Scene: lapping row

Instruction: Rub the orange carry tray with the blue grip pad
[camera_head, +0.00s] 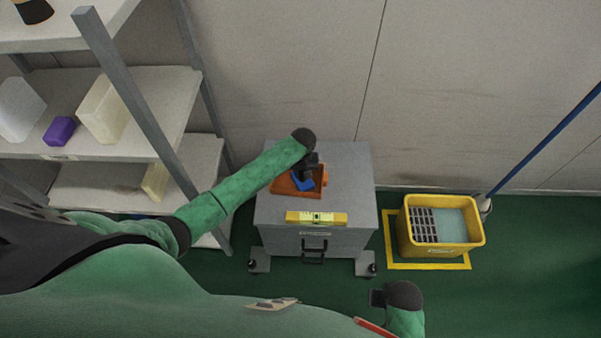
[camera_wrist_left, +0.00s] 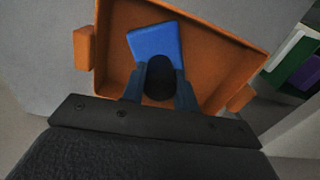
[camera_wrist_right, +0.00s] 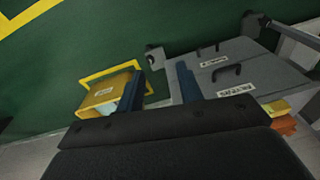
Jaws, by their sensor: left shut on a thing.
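The orange carry tray (camera_head: 284,187) sits on top of the grey cabinet. It also shows in the left wrist view (camera_wrist_left: 215,52), with low walls and a handle block at each side. The blue grip pad (camera_head: 304,184) is inside the tray; in the left wrist view the pad (camera_wrist_left: 155,42) lies over the tray floor. My left gripper (camera_wrist_left: 160,85) is shut on the dark grip of the pad. Whether the pad touches the floor I cannot tell. My right gripper (camera_wrist_right: 160,85) is open and empty, low at the front right, away from the tray.
The grey cabinet (camera_head: 350,180) stands on castors, with a yellow level (camera_head: 316,218) at its front edge. A yellow bucket (camera_head: 440,243) stands on the green floor, with a blue pole (camera_head: 545,140) beside it. A shelf rack (camera_head: 150,90) stands at the left.

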